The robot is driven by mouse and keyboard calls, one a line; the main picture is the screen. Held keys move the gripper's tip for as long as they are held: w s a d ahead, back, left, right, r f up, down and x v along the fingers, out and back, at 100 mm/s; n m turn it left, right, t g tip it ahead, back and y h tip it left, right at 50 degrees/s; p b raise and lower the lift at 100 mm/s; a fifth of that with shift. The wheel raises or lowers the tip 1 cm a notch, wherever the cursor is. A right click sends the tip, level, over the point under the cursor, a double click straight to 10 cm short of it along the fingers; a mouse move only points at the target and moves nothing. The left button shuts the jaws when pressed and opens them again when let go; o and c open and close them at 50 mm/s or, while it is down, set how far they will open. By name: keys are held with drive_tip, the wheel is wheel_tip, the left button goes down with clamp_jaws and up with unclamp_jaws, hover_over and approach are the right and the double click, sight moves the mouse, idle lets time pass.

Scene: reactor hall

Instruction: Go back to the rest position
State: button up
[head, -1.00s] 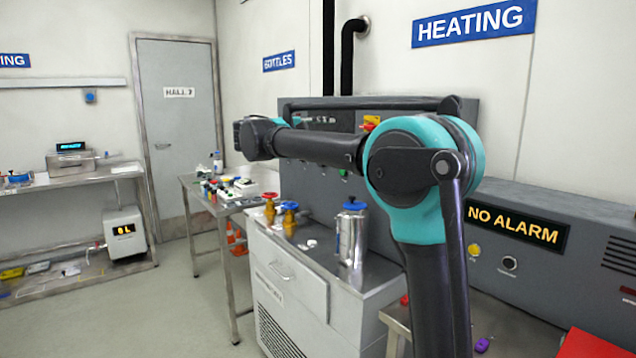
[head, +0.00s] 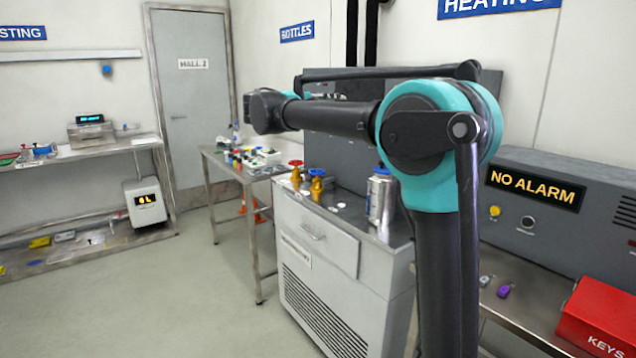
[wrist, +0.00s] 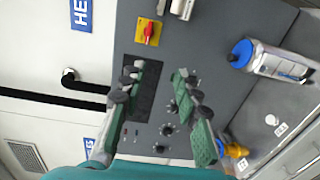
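My arm stands folded on the right of the head view, with its forearm reaching left at about the height of the control panel's top. My gripper is not clearly visible there, hidden at the forearm's far end. In the wrist view my gripper (wrist: 160,73) is open. Its two green and grey fingers are apart, with nothing between them. Behind them is the dark grey control panel (wrist: 215,25) with knobs and a red switch on a yellow plate (wrist: 148,31).
A metal bottle with a blue cap (head: 380,196) and red and blue valves (head: 316,182) stand on the cabinet (head: 318,265). A table (head: 250,175) stands left of it. A red key box (head: 600,318) is at lower right. The floor (head: 180,300) at left is clear.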

drive_tip(key=s+d+f+m+g+y, duration=0.15)
drive_tip(key=s+d+f, duration=0.3)
drive_tip(key=f, duration=0.45)
drive_tip(key=s+d+f+g+y, duration=0.2)
drive_tip(key=s+d+f, duration=0.3)
drive_tip(key=f, duration=0.5)
drive_tip(key=s+d+f+m+g+y, duration=0.1)
drive_tip(key=s+d+f+g+y, duration=0.15)
drive_tip(key=d+f, duration=0.5)
drive_tip(key=s+a+f+m+y, duration=0.3)
drive_tip(key=s+f+y, duration=0.5)
drive_tip(key=s+f, duration=1.5)
drive_tip(key=shift+a+f+m, duration=0.15)
drive_tip(key=shift+f+m, duration=0.65)
drive_tip(key=shift+m, duration=0.05)
drive_tip(key=shift+r, duration=0.1)
